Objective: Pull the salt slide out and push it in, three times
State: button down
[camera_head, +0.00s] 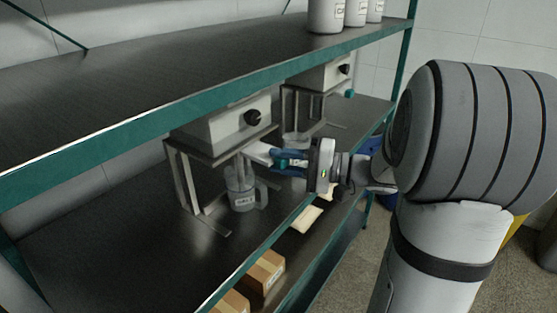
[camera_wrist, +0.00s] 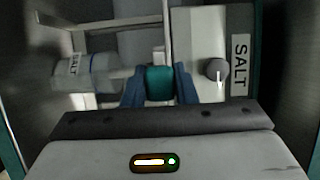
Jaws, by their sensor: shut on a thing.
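The salt dispenser is a pale box with a dark dial, on a metal stand on the middle shelf in the head view (camera_head: 217,130); the wrist view shows its SALT label (camera_wrist: 239,65). The salt slide shows as a pale bar (camera_head: 259,152) sticking out under the box. Its teal handle (camera_wrist: 159,84) sits between the blue fingers in the wrist view. My gripper (camera_head: 282,161) is shut on this handle; its fingers (camera_wrist: 158,80) hide the handle's sides. How far out the slide is, I cannot tell exactly.
A clear labelled jug (camera_head: 241,190) stands under the salt dispenser, just below the slide. A second dispenser (camera_head: 322,75) stands farther along the shelf. The green upper shelf edge (camera_head: 190,103) runs above my gripper. Cardboard boxes (camera_head: 264,270) lie on the lower shelf.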

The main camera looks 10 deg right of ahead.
jog(key=c, duration=1.2)
grip_release()
jog(key=shift+o, duration=0.2)
jog(key=b+v, duration=0.1)
jog(key=v, duration=0.6)
jog(key=shift+d, duration=0.35)
jog(key=shift+s+f, duration=0.1)
